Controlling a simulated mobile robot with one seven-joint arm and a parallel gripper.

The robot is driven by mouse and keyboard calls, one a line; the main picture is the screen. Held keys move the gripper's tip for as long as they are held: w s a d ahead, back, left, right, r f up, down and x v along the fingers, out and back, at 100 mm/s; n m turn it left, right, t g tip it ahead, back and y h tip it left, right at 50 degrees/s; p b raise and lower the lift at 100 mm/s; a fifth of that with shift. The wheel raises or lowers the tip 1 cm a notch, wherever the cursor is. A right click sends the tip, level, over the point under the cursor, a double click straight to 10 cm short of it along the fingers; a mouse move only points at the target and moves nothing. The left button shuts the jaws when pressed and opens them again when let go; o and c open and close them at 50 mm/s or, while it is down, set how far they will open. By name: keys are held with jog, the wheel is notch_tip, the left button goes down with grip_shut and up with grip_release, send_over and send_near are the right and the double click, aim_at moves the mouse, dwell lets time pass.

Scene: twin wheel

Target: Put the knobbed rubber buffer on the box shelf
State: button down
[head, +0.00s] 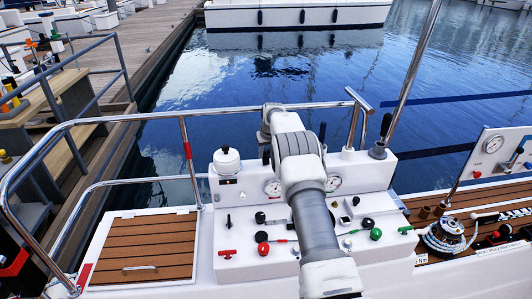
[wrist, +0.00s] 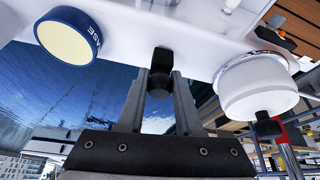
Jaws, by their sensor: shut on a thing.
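My gripper (wrist: 160,85) shows in the wrist view, its two dark fingers closing on a small black piece, which appears to be the knobbed rubber buffer (wrist: 161,62). The piece stands against the edge of a white surface (wrist: 190,30); I cannot tell whether it touches that surface. In the head view my arm hides the gripper and the piece. A stand with tan wooden shelves (head: 62,85) is at the left of the head view, on the dock side; I cannot tell whether it is the box shelf.
A white console (head: 215,225) with levers, knobs and gauges surrounds my arm. A white pot with a black knob (head: 227,161) stands on it; it shows close beside the gripper in the wrist view (wrist: 258,92). A steel rail (head: 110,118) lies between console and dock.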

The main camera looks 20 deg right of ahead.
jog(key=shift+f+b, duration=0.3)
jog(key=shift+c, duration=0.9)
grip_release()
jog(key=b+v, duration=0.1)
jog(key=v, duration=1.6)
jog(key=shift+r, duration=0.3)
